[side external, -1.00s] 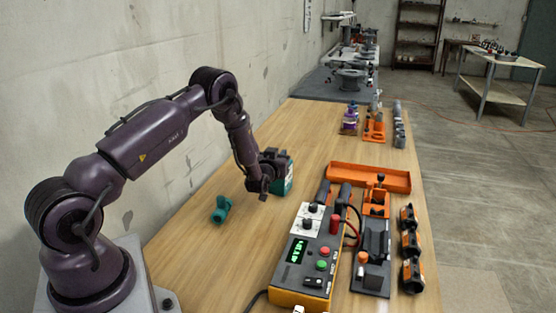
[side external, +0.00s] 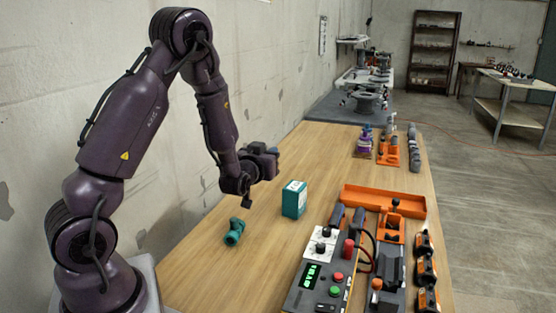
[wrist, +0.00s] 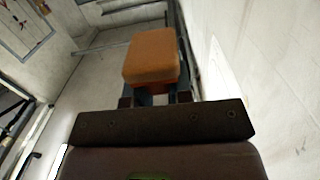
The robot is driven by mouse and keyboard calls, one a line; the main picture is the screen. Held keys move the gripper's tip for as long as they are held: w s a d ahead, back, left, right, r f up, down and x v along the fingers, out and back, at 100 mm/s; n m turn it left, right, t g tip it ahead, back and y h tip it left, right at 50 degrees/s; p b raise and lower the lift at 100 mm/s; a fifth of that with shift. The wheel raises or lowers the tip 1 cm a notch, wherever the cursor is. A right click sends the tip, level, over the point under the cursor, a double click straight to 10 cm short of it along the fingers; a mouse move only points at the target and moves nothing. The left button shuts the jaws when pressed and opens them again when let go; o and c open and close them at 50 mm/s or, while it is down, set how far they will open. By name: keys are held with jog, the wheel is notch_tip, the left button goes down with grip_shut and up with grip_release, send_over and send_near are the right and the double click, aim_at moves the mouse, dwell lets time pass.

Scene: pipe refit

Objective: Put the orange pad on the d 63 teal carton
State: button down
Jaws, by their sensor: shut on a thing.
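The teal carton (side external: 294,199) with a white label stands upright on the wooden table in the side view. My gripper (side external: 274,153) is above and to the left of it in the picture, apart from it, tilted sideways rather than pointing down. In the wrist view, my gripper (wrist: 155,98) is shut on the orange pad (wrist: 150,55), a block with rounded edges. The pad cannot be made out in the side view. The "d 63" marking is too small to read.
A teal pipe fitting (side external: 234,231) lies left of the carton. A control box (side external: 315,275) with buttons, an orange tray (side external: 384,201) and black-orange clamps (side external: 426,270) are to the right. The wall runs along the left.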

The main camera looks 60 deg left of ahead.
jog(key=x, duration=0.3)
send_over(295, 185)
jog(key=s, duration=0.1)
jog(key=f, duration=0.8)
jog(key=shift+s+d, duration=0.1)
jog(key=shift+d, duration=0.3)
jog(key=shift+w+a+f, duration=0.2)
jog(key=shift+w+f, duration=0.15)
jog(key=shift+f, duration=0.05)
jog(key=shift+w+a+f, duration=0.1)
jog(key=shift+f, duration=0.75)
jog(key=shift+w+a+f, duration=0.1)
jog(key=shift+f, duration=0.75)
jog(key=shift+f, duration=0.15)
jog(key=c, duration=1)
grip_release()
